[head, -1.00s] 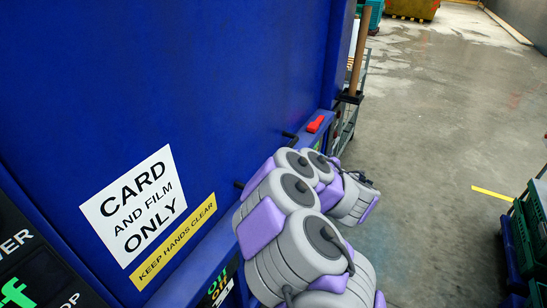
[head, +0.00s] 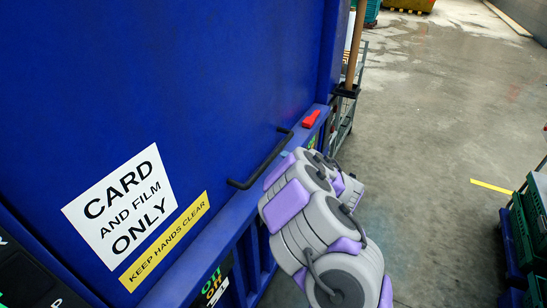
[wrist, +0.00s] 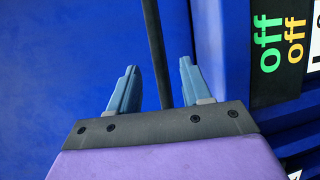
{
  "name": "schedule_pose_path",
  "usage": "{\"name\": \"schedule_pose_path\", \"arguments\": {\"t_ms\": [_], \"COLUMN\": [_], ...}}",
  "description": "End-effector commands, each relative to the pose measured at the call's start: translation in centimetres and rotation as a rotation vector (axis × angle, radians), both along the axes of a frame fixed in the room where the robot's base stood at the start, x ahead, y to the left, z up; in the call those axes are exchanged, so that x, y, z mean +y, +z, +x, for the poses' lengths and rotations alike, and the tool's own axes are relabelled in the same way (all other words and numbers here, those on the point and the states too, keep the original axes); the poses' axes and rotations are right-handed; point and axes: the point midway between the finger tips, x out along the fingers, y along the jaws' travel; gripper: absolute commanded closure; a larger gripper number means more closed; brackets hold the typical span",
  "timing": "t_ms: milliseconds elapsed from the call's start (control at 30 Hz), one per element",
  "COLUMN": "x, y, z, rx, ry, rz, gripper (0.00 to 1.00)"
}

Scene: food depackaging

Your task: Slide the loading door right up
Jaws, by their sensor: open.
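The loading door (head: 200,80) is a large blue panel filling the left of the head view. A black bar handle (head: 258,163) runs slantwise along its lower part, above the blue ledge. My gripper (wrist: 158,66) is open in the wrist view, with two blue-grey fingers apart. The dark handle bar (wrist: 156,45) shows in the gap between them, lengthwise to the fingers; I cannot tell how deep it sits there. In the head view my arm covers most of the gripper, which is beside the handle's far half.
A white card-and-film sign (head: 121,205) and a yellow warning strip (head: 166,240) are on the door. A red part (head: 311,119) sits on the ledge. Off labels (wrist: 280,45) are beside the gripper. Green crates (head: 527,232) stand far right; the floor between is clear.

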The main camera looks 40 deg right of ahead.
Motion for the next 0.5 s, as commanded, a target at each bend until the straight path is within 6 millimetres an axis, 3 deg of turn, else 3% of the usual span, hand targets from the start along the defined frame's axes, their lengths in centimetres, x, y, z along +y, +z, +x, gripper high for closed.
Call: {"name": "schedule_pose_path", "arguments": {"t_ms": [200, 500], "x": [0.7, 0.5], "y": [-0.6, -1.3], "z": [4.1, 7.3], "rx": [-0.002, 0.0], "ry": [0.002, 0.0], "rz": [-0.005, -0.002], "gripper": [0.52, 0.52]}}
